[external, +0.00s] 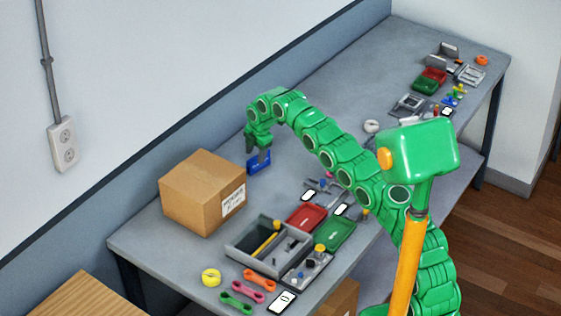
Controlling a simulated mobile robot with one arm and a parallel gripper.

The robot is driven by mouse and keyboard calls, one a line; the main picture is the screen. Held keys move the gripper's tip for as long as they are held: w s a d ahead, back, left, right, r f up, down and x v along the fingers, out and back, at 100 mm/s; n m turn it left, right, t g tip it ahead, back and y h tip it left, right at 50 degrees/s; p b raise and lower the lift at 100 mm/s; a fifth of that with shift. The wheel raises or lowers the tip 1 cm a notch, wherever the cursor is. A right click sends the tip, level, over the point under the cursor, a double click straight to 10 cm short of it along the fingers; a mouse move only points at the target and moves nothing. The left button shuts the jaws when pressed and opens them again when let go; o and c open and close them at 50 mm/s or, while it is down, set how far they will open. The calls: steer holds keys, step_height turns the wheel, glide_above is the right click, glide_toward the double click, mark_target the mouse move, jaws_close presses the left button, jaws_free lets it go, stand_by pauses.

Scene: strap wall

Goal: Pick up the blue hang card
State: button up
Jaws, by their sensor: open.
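A blue card (260,165), which looks like the hang card, is on the grey workbench just right of the cardboard box, partly hidden by my gripper. My gripper (260,156) points down at the end of my green arm, with its fingers at the card's upper edge. The fingers are open. I cannot tell whether they touch the card or whether it lies between them.
A cardboard box (202,192) stands close to the left of the card. A grey tray (236,255), a red tray (306,217) and a green tray (334,234) lie in front. More small items lie at the bench's far end. The bench middle behind my gripper is clear.

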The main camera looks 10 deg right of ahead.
mark_target(255, 158)
steer(key=shift+w+a+f, duration=0.1)
steer(key=shift+w+f, duration=0.05)
steer(key=shift+f, duration=0.85)
steer(key=shift+w+a+f, duration=0.1)
steer(key=shift+w+f, duration=0.05)
steer(key=shift+f, duration=0.8)
jaws_close()
